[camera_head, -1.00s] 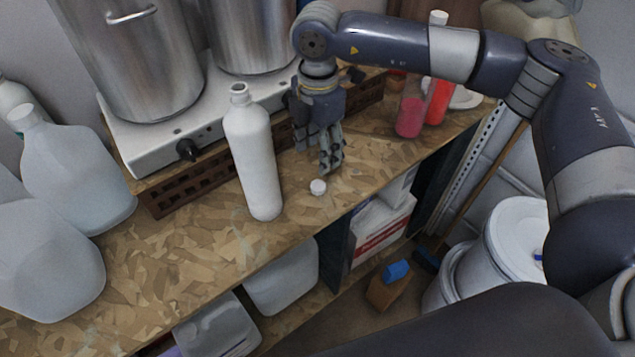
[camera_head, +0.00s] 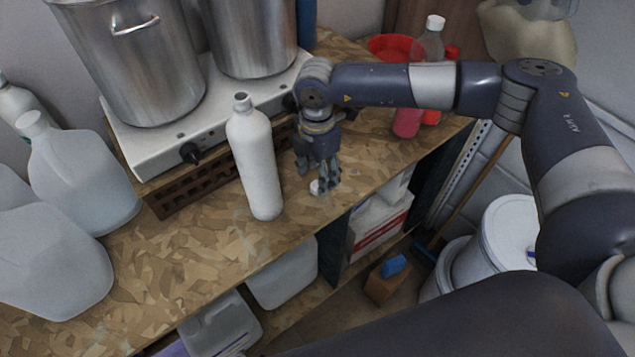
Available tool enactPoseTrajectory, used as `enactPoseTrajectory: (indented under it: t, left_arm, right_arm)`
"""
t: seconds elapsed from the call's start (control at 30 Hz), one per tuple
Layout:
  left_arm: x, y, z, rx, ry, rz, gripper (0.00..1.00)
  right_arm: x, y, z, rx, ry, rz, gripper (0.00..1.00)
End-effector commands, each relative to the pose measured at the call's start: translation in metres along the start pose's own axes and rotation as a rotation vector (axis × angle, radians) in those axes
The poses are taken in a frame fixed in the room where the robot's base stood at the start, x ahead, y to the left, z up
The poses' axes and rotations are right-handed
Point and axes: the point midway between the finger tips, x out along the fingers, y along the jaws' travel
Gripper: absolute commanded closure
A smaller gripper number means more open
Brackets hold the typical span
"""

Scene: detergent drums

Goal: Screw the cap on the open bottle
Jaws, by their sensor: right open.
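The open bottle (camera_head: 257,170) is tall and white and stands upright on the chipboard worktop, its bare neck at the top. The small white cap (camera_head: 316,187) lies on the worktop to the right of the bottle's base, near the front edge. My right gripper (camera_head: 325,187) points down with its fingertips at the cap, open. The fingers partly cover the cap, and I cannot tell whether they touch it. My left gripper does not show.
A white hotplate (camera_head: 155,153) with steel pots (camera_head: 150,70) stands behind the bottle. Large translucent jugs (camera_head: 80,180) stand at the left. Bottles with red liquid (camera_head: 407,122) and a red bowl (camera_head: 388,46) are at the back right. The worktop's front is clear.

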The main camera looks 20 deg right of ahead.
Motion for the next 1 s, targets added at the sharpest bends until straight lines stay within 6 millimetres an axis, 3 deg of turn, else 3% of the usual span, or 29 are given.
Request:
enactPoseTrajectory:
  t: [0.1, 0.3, 0.63, 0.9, 1.0]
  left_arm:
    - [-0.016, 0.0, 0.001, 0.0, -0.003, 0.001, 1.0]
    - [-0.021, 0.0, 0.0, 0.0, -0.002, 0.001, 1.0]
    - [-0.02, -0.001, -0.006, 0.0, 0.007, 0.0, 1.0]
    - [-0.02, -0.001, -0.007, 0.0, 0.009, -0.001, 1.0]
    - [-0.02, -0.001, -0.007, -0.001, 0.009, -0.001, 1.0]
  right_arm:
    - [0.01, -0.001, 0.001, 0.0, 0.0, -0.003, 0.48]
    - [0.032, 0.0, 0.001, 0.002, 0.001, -0.001, 0.48]
    - [0.035, 0.0, 0.001, 0.001, 0.001, 0.0, 0.48]
    - [0.034, 0.0, 0.001, 0.002, 0.001, 0.0, 0.78]
    - [0.034, 0.0, 0.001, 0.002, 0.001, 0.0, 0.8]
